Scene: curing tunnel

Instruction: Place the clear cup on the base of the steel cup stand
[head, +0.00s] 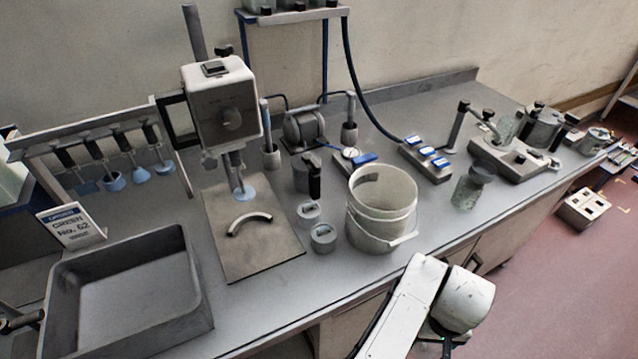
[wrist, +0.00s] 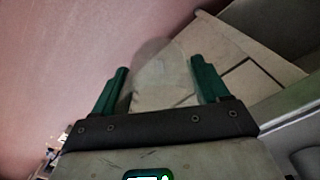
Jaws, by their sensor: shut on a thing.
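In the wrist view, my gripper (wrist: 159,66) has its two green fingers on either side of a faint, see-through rounded shape, the clear cup (wrist: 160,90). The gripper is shut on the cup, whose outline is hard to make out. In the head view only my white arm shows at the bottom; the fingers and held cup cannot be made out there. A metal stand (head: 517,160) with a flat base, posts and black knobs is at the right of the bench; it looks like the steel cup stand. A greenish glassy piece shows at its upper part.
A glass jar (head: 468,190) stands near the bench's front edge, left of the stand. A white bucket (head: 382,205) is mid-bench. Pink floor lies beyond the front edge.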

